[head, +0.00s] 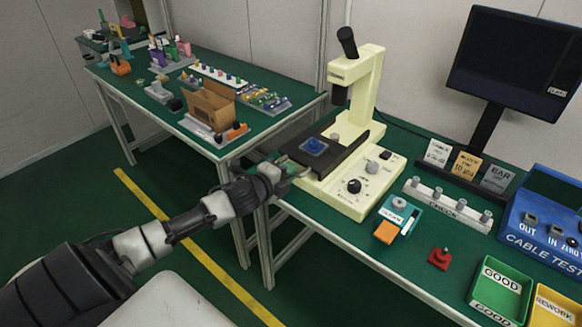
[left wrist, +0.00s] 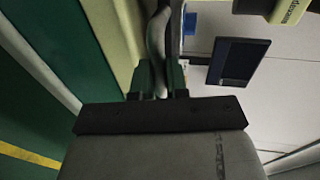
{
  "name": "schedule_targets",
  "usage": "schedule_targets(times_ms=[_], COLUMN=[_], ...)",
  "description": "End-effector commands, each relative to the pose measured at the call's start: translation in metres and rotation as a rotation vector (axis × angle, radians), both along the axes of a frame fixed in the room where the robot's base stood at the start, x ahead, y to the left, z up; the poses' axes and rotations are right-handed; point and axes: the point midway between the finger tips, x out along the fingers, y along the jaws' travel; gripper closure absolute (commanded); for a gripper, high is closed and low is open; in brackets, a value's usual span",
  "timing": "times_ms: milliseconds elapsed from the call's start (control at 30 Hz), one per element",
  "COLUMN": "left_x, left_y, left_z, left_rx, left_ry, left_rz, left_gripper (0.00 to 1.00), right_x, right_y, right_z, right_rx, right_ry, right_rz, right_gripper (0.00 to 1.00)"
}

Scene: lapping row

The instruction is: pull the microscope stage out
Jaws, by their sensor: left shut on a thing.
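The cream microscope (head: 367,85) stands on the green bench with its black eyepiece tilted up. Its dark stage (head: 352,145) lies across the base below the objective, with a blue square piece (head: 314,146) on its left part. My left gripper (head: 283,167) is at the left end of the stage, beside the microscope base. In the left wrist view, the fingers (left wrist: 158,90) are shut around a grey rounded bar (left wrist: 156,45), which looks like the stage handle. The cream base runs along its left side. The exact grip is partly hidden in the head view. My right gripper is out of view.
A focus-knob panel (head: 354,187) is on the base's front. To the right are a teal block (head: 398,214), a white check rack (head: 447,203), a red button (head: 440,259) and a green tray (head: 500,291). A second bench (head: 190,68) with a cardboard box (head: 209,105) stands behind left.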

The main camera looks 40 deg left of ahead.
Motion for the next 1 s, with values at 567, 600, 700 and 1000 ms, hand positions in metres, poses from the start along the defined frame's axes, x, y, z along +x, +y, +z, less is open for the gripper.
schedule_targets(times_ms=[567,600,700,1000], left_x=[-0.001,-0.001,-0.004,-0.041], left_y=[-0.001,-0.001,-0.001,0.002], left_z=[-0.003,-0.003,-0.002,0.004], left_rx=[0.0,0.0,0.0,0.0], left_ry=[0.005,0.005,0.006,0.008], left_rz=[-0.002,-0.002,-0.002,-0.002], left_gripper=[0.6,0.6,0.6,0.6], right_x=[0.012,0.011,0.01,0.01], right_y=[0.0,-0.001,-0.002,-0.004], right_z=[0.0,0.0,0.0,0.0], right_rx=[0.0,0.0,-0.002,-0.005], right_ry=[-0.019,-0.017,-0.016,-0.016], right_rz=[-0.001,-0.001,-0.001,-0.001], right_gripper=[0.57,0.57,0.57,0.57])
